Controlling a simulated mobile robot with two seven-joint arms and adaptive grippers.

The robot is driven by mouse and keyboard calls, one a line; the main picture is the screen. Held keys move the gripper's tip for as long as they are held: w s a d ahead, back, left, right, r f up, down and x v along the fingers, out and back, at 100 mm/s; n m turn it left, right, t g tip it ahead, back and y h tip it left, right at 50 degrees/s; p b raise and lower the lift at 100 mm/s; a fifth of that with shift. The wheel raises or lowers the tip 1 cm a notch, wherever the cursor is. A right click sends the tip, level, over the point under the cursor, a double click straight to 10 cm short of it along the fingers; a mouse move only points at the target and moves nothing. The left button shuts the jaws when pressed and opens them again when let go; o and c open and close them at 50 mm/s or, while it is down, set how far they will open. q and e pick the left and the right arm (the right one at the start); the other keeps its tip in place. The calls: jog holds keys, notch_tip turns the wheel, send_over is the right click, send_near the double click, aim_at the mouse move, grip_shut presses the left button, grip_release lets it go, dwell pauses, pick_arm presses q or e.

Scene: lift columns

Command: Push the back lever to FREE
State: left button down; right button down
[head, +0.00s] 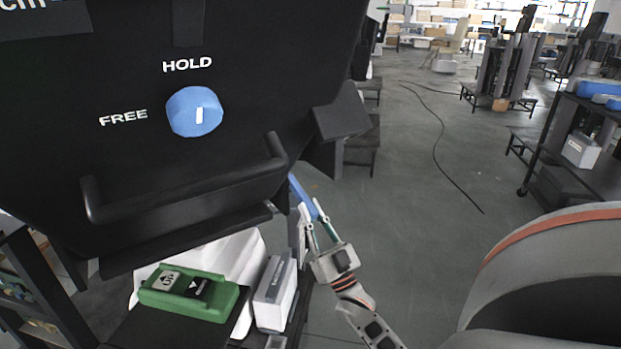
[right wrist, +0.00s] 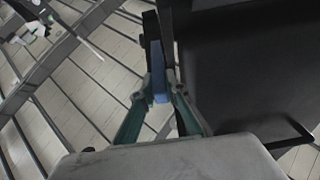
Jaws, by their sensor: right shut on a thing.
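A black panel (head: 60,130) fills the upper left of the head view. It carries the white words HOLD and FREE and a blue round knob (head: 194,111), whose white mark stands upright below HOLD. A blue lever (head: 303,196) sticks out at the panel's lower right edge. My right gripper (head: 310,221) is shut on this lever. In the right wrist view the blue lever (right wrist: 157,72) stands between the fingers of my right gripper (right wrist: 160,88). The lever's far end is hidden behind the panel. My left gripper is not in view.
A black bar handle (head: 190,196) juts from the panel. Below it, a green device (head: 189,292) and a grey-white box (head: 272,292) lie on a black shelf. Grey floor (head: 420,190) is open to the right, with a cable. A dark cart (head: 575,150) stands farther right.

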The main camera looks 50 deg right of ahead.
jog(key=c, duration=2)
grip_release()
jog(key=shift+f, duration=0.1)
jog(key=v, duration=1.2)
jog(key=shift+a, duration=0.1)
